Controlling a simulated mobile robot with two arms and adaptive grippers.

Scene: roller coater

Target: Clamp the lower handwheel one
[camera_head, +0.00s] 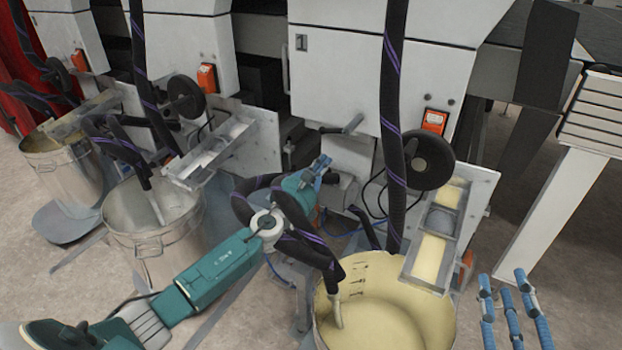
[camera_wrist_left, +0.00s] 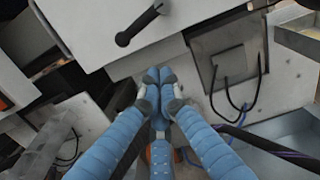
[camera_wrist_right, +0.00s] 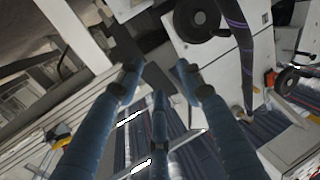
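Black round handwheels show on the machine fronts in the head view: one at the right unit (camera_head: 428,161) and one at the middle unit (camera_head: 185,96). I cannot tell which one is called the lower handwheel one. A dark crank handle (camera_head: 345,125) sticks out of the front between these units; a dark handle also shows at the top of the left wrist view (camera_wrist_left: 138,25). My left gripper (camera_head: 320,167) is below the crank handle, apart from it. Its blue fingertips (camera_wrist_left: 159,75) are together with nothing visible between them. My right gripper (camera_wrist_right: 155,78) is open and empty.
A bucket of cream paint (camera_head: 385,300) stands in front, and a metal bucket (camera_head: 150,225) stands left. Black hoses (camera_head: 393,130) hang before the machines. A sloped tray (camera_head: 440,230) juts out at right. A white post (camera_head: 560,205) stands far right.

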